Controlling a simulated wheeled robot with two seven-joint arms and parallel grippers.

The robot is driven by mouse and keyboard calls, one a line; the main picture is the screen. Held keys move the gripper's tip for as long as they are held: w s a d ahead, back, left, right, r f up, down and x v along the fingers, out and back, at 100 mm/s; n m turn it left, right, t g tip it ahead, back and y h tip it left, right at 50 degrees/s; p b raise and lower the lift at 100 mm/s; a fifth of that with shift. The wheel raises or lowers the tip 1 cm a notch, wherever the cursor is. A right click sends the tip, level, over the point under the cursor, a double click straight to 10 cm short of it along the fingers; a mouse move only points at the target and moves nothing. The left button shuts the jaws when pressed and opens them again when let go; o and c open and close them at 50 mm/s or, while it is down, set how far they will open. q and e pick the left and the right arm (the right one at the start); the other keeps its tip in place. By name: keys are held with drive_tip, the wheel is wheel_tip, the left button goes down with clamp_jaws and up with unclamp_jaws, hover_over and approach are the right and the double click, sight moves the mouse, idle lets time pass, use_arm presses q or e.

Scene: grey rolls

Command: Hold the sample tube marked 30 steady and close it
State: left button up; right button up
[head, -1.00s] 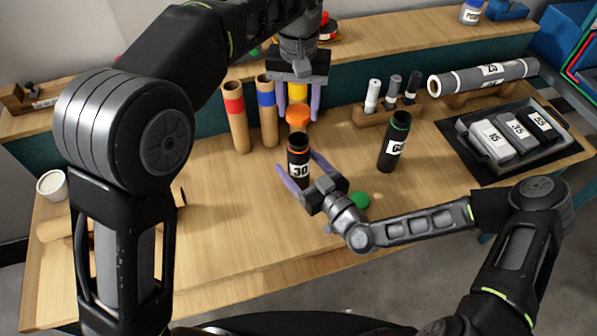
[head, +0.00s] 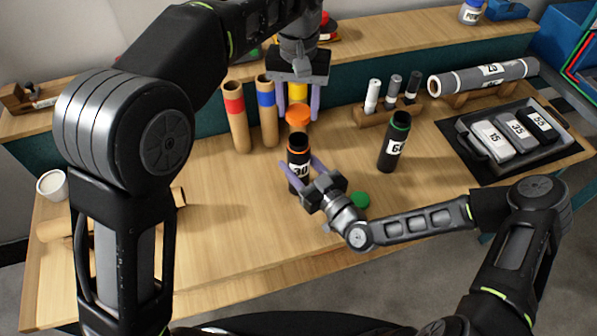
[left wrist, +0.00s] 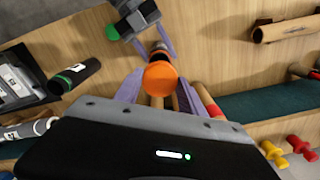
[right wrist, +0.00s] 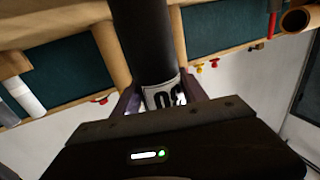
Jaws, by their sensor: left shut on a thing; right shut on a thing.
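The black sample tube marked 30 (head: 299,155), with an orange ring near its open top, stands upright on the table. My right gripper (head: 300,166) is shut on it around its labelled lower part. In the right wrist view the dark tube (right wrist: 146,40) and part of its white label show between the fingers. My left gripper (head: 298,116) comes from above and is shut on an orange cap (head: 298,113), just above the tube's mouth and seemingly apart from it. In the left wrist view the cap (left wrist: 160,78) hides most of the tube.
A black tube with a green ring (head: 394,145) stands to the right; a green cap (head: 360,199) lies near my right gripper. Cardboard tubes with red (head: 236,115) and blue (head: 266,110) bands stand behind left. A black tray (head: 475,143) sits at right.

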clamp_jaws()
use_arm(q)
hover_over(298, 133)
drive_tip(key=s, duration=0.2)
drive_tip(key=shift+f, duration=2.5)
drive_tip(key=shift+f, duration=0.85)
drive_tip(key=shift+f, duration=0.6)
